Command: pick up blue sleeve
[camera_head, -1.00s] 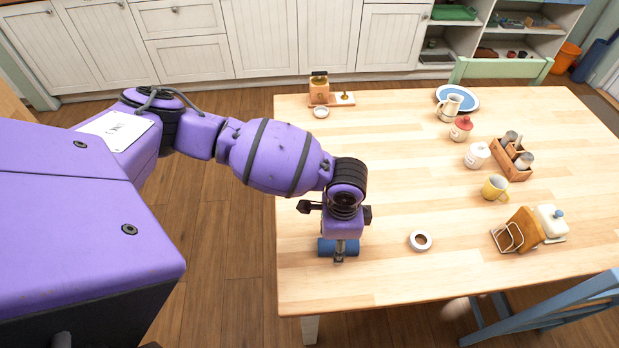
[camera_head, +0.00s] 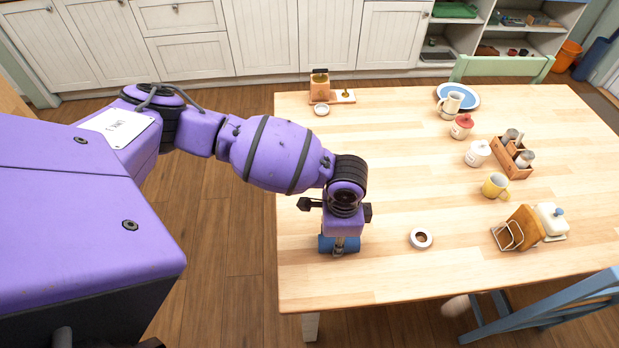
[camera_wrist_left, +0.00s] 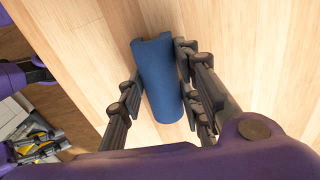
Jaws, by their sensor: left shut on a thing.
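The blue sleeve (camera_head: 326,243) is a short cylinder near the left edge of the wooden table (camera_head: 380,200). My left gripper (camera_head: 339,247) points down over it and is shut on it. In the left wrist view the blue sleeve (camera_wrist_left: 160,80) lies between the two dark fingers of my left gripper (camera_wrist_left: 163,95), with a finger against each side. The gripper hides the middle of the sleeve in the head view. I cannot tell whether the sleeve touches the table.
A small white ring-like dish (camera_head: 420,238) lies to the right of the gripper. Farther right stand a toast rack (camera_head: 512,234), a yellow mug (camera_head: 495,186) and a wooden caddy (camera_head: 512,160). A blue chair (camera_head: 550,308) is at the front right. The table's middle is clear.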

